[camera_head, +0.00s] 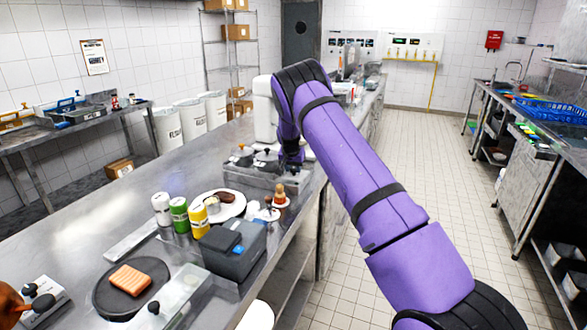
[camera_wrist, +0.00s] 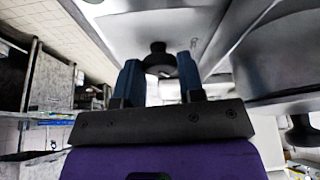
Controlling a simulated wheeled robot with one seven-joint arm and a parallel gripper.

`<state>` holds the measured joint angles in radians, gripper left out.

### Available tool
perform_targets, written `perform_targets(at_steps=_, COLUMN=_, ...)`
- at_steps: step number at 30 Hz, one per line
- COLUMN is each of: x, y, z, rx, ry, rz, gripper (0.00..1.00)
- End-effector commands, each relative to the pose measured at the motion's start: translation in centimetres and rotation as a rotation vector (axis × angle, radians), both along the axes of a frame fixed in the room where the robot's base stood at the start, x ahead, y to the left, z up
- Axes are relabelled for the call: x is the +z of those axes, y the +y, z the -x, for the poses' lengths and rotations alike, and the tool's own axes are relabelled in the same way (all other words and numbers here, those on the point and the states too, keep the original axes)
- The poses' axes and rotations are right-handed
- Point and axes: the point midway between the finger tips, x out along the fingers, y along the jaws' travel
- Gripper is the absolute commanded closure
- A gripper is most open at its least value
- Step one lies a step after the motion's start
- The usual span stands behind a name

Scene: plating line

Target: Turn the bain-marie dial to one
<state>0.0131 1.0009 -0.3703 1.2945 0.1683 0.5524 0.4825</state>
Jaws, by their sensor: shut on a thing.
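The steel bain-marie (camera_head: 262,178) stands on the long counter, with several black knobs on its top. My gripper (camera_head: 291,157) is down at its right back part, partly hidden by my purple arm. In the wrist view my gripper (camera_wrist: 160,76) has its two blue fingers on either side of a black knob (camera_wrist: 160,60) on a steel surface, and it is shut on that knob. I cannot tell whether this knob is the dial or a lid knob. No dial marks can be read.
Another black knob (camera_wrist: 302,130) is at the right of the wrist view. In front of the bain-marie stand a plate (camera_head: 232,207), a green-banded bottle (camera_head: 180,215) and a dark box (camera_head: 236,255). The tiled floor (camera_head: 425,150) right of the counter is clear.

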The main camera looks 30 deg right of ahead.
Motion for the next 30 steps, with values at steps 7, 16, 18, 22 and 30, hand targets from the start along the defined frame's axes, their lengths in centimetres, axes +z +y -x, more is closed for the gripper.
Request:
perform_targets(at_steps=7, x=-0.1, y=0.0, z=0.1, rx=0.001, ry=0.003, rz=-0.001, gripper=0.39)
perform_targets(at_steps=16, x=0.1, y=0.1, z=0.1, rx=0.001, ry=0.001, rz=0.0, gripper=0.39)
perform_targets(at_steps=18, x=0.6, y=0.2, z=0.2, rx=0.001, ry=0.0, rz=0.0, gripper=0.39)
perform_targets(at_steps=22, x=2.2, y=0.7, z=0.6, rx=0.003, ry=-0.001, rz=0.0, gripper=0.39)
perform_targets(at_steps=30, x=6.8, y=2.0, z=2.0, rx=0.001, ry=0.0, rz=0.0, gripper=0.39)
